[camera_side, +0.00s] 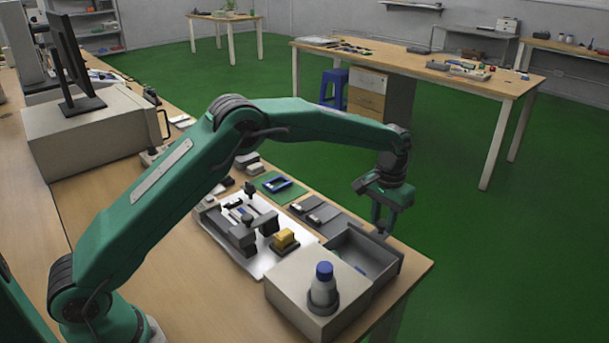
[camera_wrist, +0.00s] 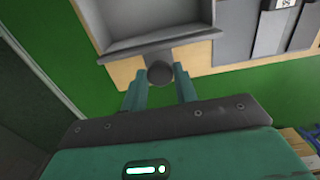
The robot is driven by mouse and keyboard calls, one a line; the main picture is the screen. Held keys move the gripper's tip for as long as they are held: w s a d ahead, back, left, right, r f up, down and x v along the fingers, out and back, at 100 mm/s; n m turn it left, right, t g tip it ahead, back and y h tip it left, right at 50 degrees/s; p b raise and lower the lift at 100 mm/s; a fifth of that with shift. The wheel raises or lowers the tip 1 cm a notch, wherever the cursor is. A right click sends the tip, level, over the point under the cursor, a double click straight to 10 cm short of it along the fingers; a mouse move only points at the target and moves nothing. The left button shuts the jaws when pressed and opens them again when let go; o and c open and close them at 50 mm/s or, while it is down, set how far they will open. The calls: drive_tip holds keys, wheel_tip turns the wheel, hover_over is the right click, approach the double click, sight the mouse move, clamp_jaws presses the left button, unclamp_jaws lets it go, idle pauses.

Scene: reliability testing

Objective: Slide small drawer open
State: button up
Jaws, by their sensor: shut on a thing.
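The small drawer (camera_side: 362,252) is a grey open-topped tray that stands pulled out from its beige box (camera_side: 310,290). A small blue item lies inside it. In the wrist view the drawer (camera_wrist: 150,18) is at the top, with its front edge toward me. Its round dark knob (camera_wrist: 160,73) sits between my fingertips. My gripper (camera_side: 381,228) is at the drawer's front, at the far side of the box. In the wrist view my gripper (camera_wrist: 160,78) has its two green fingers on either side of the knob, shut on it.
A bottle with a blue cap (camera_side: 323,288) stands on the box. A white plate (camera_side: 228,235) with a fixture and a yellow block (camera_side: 285,240) is to the left. Grey trays (camera_side: 318,215) lie behind the drawer. The table edge is close to my gripper, with green floor beyond.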

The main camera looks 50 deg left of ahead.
drive_tip(key=o, duration=0.5)
drive_tip(key=shift+r, duration=0.15)
drive_tip(key=shift+r, duration=2.4)
